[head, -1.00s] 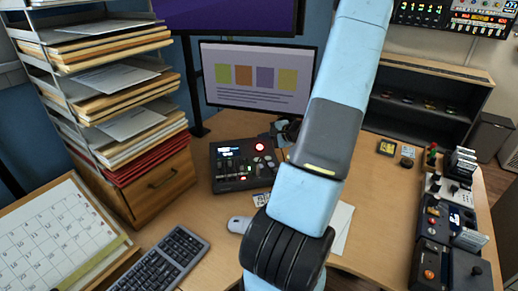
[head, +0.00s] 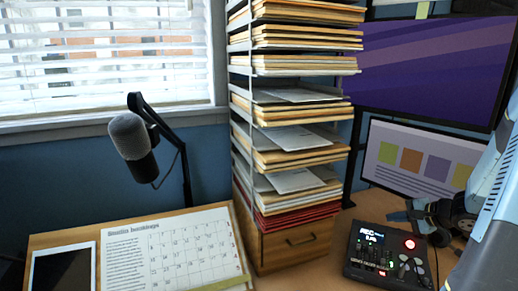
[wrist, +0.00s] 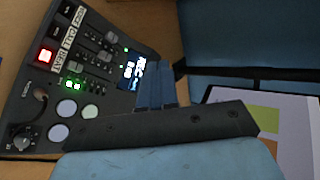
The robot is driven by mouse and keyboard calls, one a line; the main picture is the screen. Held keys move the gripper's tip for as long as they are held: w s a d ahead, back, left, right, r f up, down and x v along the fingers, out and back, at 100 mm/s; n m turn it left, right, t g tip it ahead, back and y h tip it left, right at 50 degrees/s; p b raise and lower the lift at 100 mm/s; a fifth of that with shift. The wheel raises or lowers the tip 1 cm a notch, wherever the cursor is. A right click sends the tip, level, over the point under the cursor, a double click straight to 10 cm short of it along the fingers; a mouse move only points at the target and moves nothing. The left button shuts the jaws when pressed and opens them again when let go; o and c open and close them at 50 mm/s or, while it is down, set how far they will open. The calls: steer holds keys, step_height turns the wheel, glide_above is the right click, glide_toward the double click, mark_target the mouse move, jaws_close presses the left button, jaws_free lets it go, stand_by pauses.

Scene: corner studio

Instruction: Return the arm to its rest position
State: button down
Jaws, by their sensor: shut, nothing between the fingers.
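My arm (head: 492,215) shows as a light blue link at the right edge of the head view. My gripper (wrist: 156,88) shows in the wrist view with its two blue fingers side by side, shut and empty. The dark console (head: 385,258) has a lit screen and a red light. It also fills the left of the wrist view (wrist: 90,75), beyond the fingers. I cannot tell the gap between fingers and console.
A tall paper rack (head: 240,130) stands on a wooden drawer box (head: 285,248). A lower monitor (head: 418,158) and an upper screen (head: 440,65) stand behind the console. A microphone (head: 132,137) on a boom arm and a calendar board (head: 170,250) are at the left.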

steer(key=s+a+r+n+g, duration=0.2)
steer(key=a+r+n, duration=0.15)
steer(key=a, duration=0.25)
steer(key=s+a+r+n+g+h, duration=0.1)
steer(key=s+a+r+n+g, duration=0.15)
steer(key=a+r, duration=0.2)
steer(key=s+a+r+n+g, duration=0.1)
steer(key=s+a+r+n, duration=0.15)
steer(key=a, duration=0.35)
steer(key=s+a+r+n+t+h, duration=0.1)
steer(key=s+r+n+h, duration=0.1)
steer(key=s+r, duration=0.3)
steer(key=s+a+r+n+h, duration=0.2)
steer(key=s+r, duration=0.4)
steer(key=s, duration=0.4)
steer(key=shift+a+r+n+t+h, duration=0.2)
steer(key=shift+a+n+t+h, duration=0.15)
steer(key=shift+h, duration=0.45)
